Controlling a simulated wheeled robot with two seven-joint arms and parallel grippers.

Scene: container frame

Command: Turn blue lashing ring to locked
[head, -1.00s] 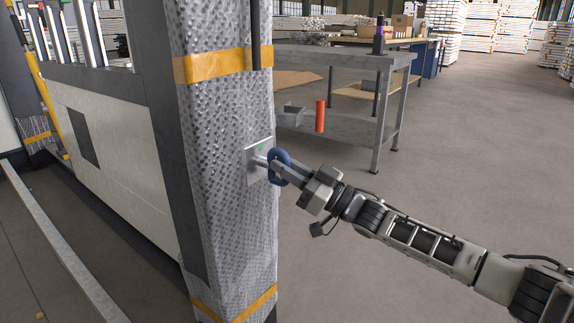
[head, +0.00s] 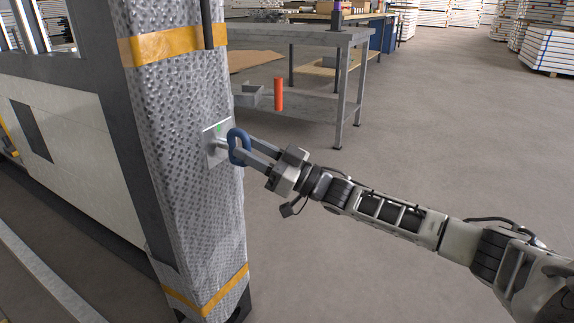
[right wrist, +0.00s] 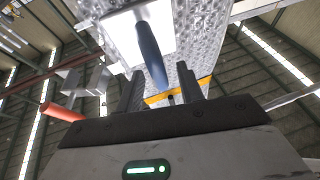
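The blue lashing ring (head: 238,149) hangs on a short metal stem from a pale plate (head: 213,155) on the post's side. The plate has a small green mark above the stem. My right gripper (head: 248,153) is at the ring with its fingers spread. In the right wrist view the ring (right wrist: 150,55) lies ahead of and between the open fingers (right wrist: 163,88), nearer the left one. I cannot tell whether a finger touches it. My left gripper is not in view.
The dimpled grey post (head: 185,100) with yellow bands stands close at the left. A metal table (head: 300,38) with an orange cylinder (head: 278,93) on its lower shelf stands behind.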

